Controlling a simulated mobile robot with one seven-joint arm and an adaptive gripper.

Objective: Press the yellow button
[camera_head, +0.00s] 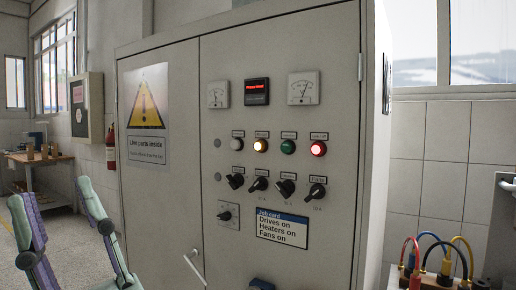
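A grey control cabinet (228,240) fills the middle of the view. On its door is a row of round buttons or lamps. The amber-yellow one (260,146) is lit. To its left is a white one (236,144), and to its right are a green one (288,147) and a glowing red one (318,149). My gripper (51,192) is at the lower left, its two green and purple fingers spread wide apart. It is open and empty, well left of the buttons and touching nothing that I can see.
Several black rotary knobs (286,188) sit below the buttons. A door handle (194,267) sticks out low on the cabinet. Coloured cables (440,250) stand at the lower right. A wooden bench (40,163) and a fire extinguisher (111,148) are at the left.

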